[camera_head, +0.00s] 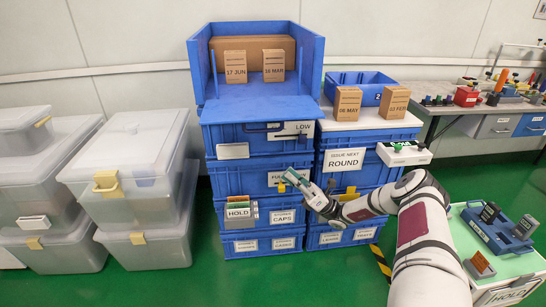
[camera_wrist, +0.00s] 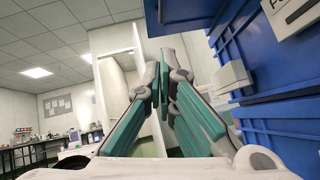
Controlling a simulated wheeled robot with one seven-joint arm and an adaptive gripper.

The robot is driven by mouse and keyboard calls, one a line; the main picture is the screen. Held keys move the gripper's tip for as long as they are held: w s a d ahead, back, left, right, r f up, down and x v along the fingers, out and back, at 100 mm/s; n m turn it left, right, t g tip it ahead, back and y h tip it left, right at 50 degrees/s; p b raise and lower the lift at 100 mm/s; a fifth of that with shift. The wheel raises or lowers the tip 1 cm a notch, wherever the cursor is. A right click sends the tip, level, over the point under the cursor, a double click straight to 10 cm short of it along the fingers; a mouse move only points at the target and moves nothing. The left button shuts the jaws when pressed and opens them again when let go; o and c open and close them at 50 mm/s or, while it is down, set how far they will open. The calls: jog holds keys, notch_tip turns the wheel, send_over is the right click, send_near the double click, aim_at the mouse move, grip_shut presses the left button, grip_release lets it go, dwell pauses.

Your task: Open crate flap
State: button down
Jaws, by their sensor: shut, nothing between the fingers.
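A stack of blue crates stands at the centre of the head view. The top crate (camera_head: 197,58) has an open front, and two small date-labelled boxes (camera_head: 255,66) show inside. A blue panel, which looks like its flap (camera_head: 262,106), slopes out below the opening. The crate below it, marked LOW (camera_head: 232,134), has a dark handle slot and a white label. My gripper (camera_head: 296,179) is in front of the lower crates, at the stack's right side. In the wrist view my gripper's green fingers (camera_wrist: 165,88) are shut and empty. Blue crate walls (camera_wrist: 262,70) are close at the right there.
A second stack with the ROUND label (camera_head: 344,161) stands to the right, with small boxes (camera_head: 347,103) and a blue bin (camera_head: 362,79) on top. Clear lidded tubs (camera_head: 135,175) stand left. A cart (camera_head: 518,266) with testers is at right. Green floor (camera_head: 160,285) is open in front.

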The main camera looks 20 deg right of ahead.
aim_at(261, 116)
jog(key=d+r+x, duration=0.2)
jog(key=x, duration=1)
jog(key=shift+a+r, duration=0.25)
jog(key=r+m+t+h+p, duration=0.1)
jog(key=m+p, duration=0.1)
jog(key=s+r+m+t+h+p, duration=0.1)
jog(key=r+m+h+p, duration=0.1)
jog(key=p, duration=0.1)
jog(key=shift+a+r+t, duration=0.15)
jog(key=shift+r+t, duration=0.05)
jog(key=shift+t, duration=0.2)
